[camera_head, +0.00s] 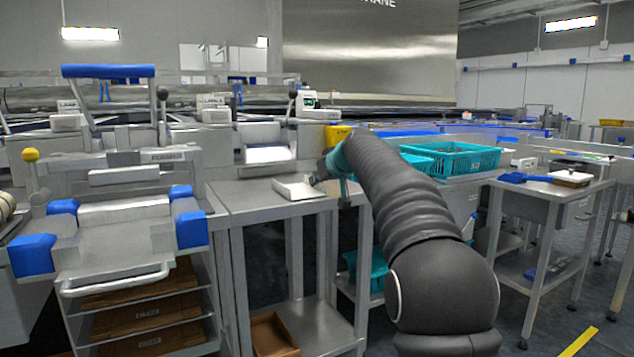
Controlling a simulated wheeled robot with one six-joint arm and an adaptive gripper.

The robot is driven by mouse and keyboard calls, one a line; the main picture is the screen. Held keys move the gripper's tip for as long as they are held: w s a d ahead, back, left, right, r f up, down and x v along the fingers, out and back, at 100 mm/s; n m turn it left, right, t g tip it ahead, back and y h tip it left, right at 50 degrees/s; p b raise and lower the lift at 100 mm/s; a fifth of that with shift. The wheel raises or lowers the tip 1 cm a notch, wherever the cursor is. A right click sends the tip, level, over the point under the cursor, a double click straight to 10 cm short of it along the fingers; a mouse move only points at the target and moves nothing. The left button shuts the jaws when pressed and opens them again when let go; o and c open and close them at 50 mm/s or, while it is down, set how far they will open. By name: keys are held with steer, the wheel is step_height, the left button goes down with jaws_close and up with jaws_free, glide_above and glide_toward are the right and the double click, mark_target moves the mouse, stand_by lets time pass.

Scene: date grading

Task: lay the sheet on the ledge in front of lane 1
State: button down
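A small white flat piece (296,188), which looks like the sheet, is over the steel side table (238,200) in mid-view. I cannot tell whether it rests on the steel or hangs just above it. My gripper (320,176) reaches in from the right and is at the right end of the white piece. The fingers are small and partly hidden by my arm, so their grip on it is unclear. Behind the table are lane units with label boxes (214,102); their numbers are not readable. A pale sloped chute (268,154) stands behind the white piece.
A steel machine with blue corner blocks (190,218) and a front handle stands left of the table. Teal crates (462,160) sit to the right behind my arm. A second steel table (550,188) holds a blue item. A brown box (273,335) lies on the lower shelf.

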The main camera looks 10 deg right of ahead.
steer(key=shift+f, duration=0.2)
steer(key=c, duration=1.3)
jaws_free()
steer(key=shift+r, duration=0.1)
steer(key=shift+r, duration=0.15)
steer(key=b+v, duration=0.1)
steer(key=v, duration=1.1)
